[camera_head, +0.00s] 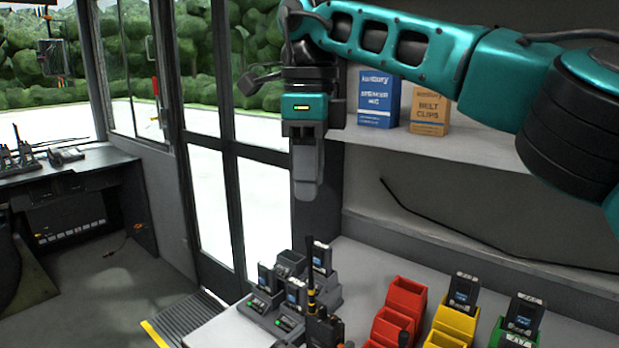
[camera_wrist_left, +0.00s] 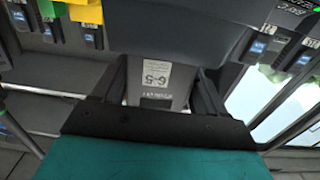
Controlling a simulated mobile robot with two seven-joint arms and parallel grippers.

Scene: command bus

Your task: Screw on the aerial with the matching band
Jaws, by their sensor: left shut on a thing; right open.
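My left gripper (camera_wrist_left: 160,92) is shut on a dark handheld radio (camera_wrist_left: 155,75) with a white label in the left wrist view. In the head view a dark radio (camera_head: 325,330) is at the bottom edge, its lower part cut off. A black aerial with a yellow-orange band (camera_head: 311,292) stands upright at its top left; I cannot tell whether it is screwed in. The left fingers are not clear there. My right gripper (camera_head: 306,172) is open, pointing down, above and apart from the radio and the bench. I see nothing between its fingers.
Several radios sit in chargers (camera_head: 262,302) on the bench. A red bin (camera_head: 405,300), a yellow bin (camera_head: 455,322) and a green bin (camera_head: 500,336) stand to the right, with radios in the yellow and green ones. A blue box (camera_head: 378,100) and a tan box (camera_head: 430,110) stand on the shelf.

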